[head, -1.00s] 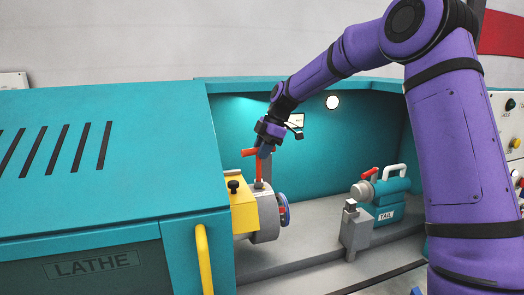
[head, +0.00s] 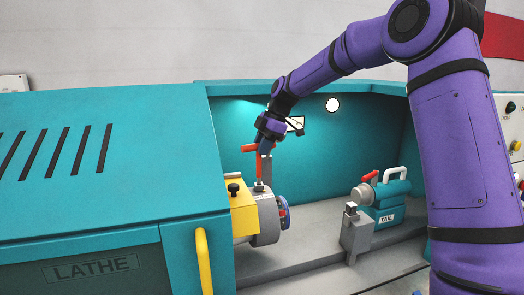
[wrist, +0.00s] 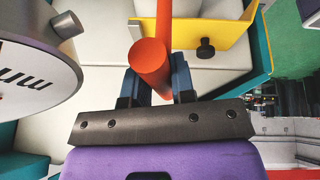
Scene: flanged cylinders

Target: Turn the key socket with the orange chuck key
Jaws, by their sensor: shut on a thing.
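The orange chuck key (head: 259,170) stands upright on top of the grey chuck (head: 266,222) inside the lathe. Its lower end meets the key socket (head: 259,187) on the chuck's upper side; how deep it sits is hidden. My gripper (head: 265,148) is above the chuck, shut on the key's crossbar. In the wrist view the orange bar (wrist: 151,65) lies between the two dark fingers, its round end toward the camera. A blue and red part (head: 284,213) shows on the chuck's right face.
A yellow guard (head: 243,212) with a black knob stands just left of the chuck. The tailstock (head: 390,198) and a grey tool post (head: 355,235) are to the right. The teal back wall (head: 340,140) is close behind; open space lies between chuck and tool post.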

